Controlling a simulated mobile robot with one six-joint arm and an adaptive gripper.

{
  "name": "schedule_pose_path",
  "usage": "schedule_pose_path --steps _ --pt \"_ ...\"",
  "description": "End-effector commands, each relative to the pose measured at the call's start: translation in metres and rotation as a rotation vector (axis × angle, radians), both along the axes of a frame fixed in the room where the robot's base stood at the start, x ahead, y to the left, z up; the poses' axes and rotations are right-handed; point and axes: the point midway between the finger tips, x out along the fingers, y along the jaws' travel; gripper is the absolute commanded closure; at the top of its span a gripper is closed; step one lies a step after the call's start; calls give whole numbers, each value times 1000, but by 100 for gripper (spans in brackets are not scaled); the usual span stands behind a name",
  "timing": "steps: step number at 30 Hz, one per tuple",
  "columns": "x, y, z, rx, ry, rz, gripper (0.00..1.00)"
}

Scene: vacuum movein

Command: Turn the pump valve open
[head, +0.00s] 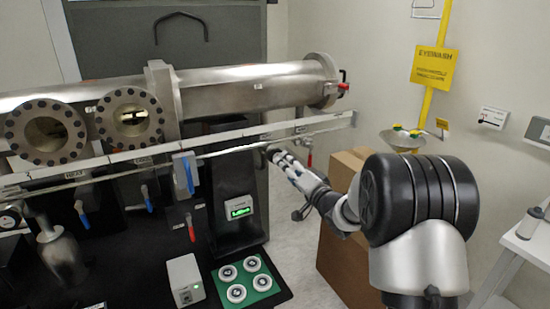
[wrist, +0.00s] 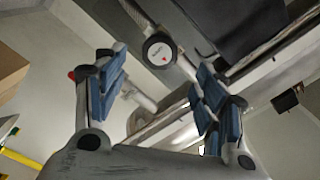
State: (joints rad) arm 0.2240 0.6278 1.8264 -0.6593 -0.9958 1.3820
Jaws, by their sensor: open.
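My gripper (head: 277,160) reaches in from the right to the lower rail of the steel vacuum line. In the wrist view my gripper (wrist: 157,75) is open, with blue pads on both fingers and nothing held. A round white-faced cap with a black rim and small red mark (wrist: 159,51) shows between and beyond the fingertips, apparently apart from them. I cannot tell for sure whether it belongs to the pump valve. A red-handled valve (head: 308,157) hangs from the rail just right of my gripper. Other lever handles are blue (head: 188,174) and red (head: 191,229).
A large steel tube (head: 250,90) runs above the rail. A black unit with a green display (head: 238,209) stands below. A green mat (head: 262,286) bears several white discs. A cardboard box (head: 338,220) stands behind my arm. An eyewash basin (head: 402,139) is at right.

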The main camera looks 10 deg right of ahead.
Motion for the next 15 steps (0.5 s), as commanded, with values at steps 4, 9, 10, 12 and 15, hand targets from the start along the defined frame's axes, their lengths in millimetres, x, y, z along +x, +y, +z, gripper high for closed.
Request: schedule_pose_path --steps 4,9,10,12,15 --pt "32 11 -1 -1 -1 1 36" --pt "64 21 -1 -1 -2 0 36" --pt "69 23 -1 0 -1 0 36" --pt "78 26 -1 -1 -1 1 36" --pt "88 29 -1 0 1 -1 36"
